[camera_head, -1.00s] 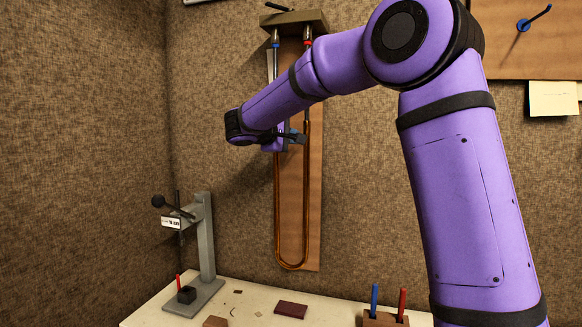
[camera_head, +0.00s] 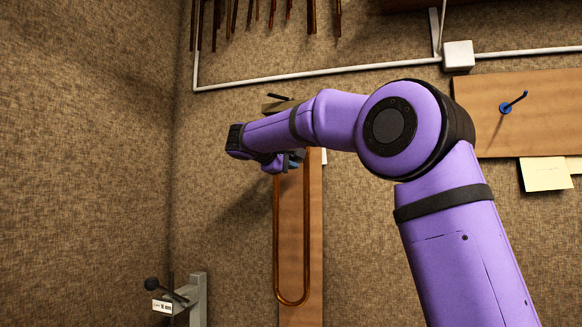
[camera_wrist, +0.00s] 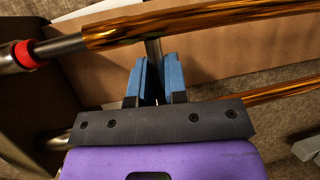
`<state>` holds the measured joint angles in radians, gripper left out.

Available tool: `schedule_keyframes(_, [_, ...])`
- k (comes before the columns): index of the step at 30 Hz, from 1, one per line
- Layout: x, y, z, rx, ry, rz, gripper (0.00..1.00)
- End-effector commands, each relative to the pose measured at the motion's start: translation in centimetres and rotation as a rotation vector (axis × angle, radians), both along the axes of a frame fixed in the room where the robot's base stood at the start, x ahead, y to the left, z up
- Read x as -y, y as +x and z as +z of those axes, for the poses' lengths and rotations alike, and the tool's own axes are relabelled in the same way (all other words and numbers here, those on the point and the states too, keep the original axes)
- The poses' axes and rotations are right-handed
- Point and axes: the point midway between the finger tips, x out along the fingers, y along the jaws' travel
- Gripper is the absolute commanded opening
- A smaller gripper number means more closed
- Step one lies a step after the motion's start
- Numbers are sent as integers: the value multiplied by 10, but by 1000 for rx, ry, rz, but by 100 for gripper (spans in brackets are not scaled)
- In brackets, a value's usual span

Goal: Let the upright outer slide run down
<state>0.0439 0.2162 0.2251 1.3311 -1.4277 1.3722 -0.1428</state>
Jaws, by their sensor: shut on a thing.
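The outer slide (camera_head: 306,235) is a long brass U hanging upright with its bow at the bottom, in front of a wooden board (camera_head: 292,225). My gripper (camera_head: 292,160) is near its top, below the wall block (camera_head: 276,105). In the wrist view, the blue-padded fingers of my gripper (camera_wrist: 156,76) are shut on the short silver cross brace (camera_wrist: 153,50) between the two legs. The brass leg (camera_wrist: 200,20) fits over a silver inner tube (camera_wrist: 65,46) with a red band (camera_wrist: 25,54) near its end. My arm hides the slide's top in the head view.
A grey stand (camera_head: 197,297) with a black knob is at the lower left. Brass tubes (camera_head: 310,15) hang at the top. A panel with a blue hook (camera_head: 506,107) is at the right. The wall left of the slide is clear.

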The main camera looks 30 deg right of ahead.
Motion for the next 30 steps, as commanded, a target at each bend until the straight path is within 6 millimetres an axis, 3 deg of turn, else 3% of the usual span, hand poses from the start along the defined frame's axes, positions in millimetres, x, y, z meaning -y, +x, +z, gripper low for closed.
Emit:
schedule_keyframes(4, [0,0,0,1,-1,1,0])
schedule_keyframes(5, [0,0,0,1,-1,1,20])
schedule_keyframes(7, [0,0,0,1,-1,1,37])
schedule_keyframes(20, [-8,-3,2,2,0,2,38])
schedule_keyframes(30, [-62,-24,12,1,0,4,38])
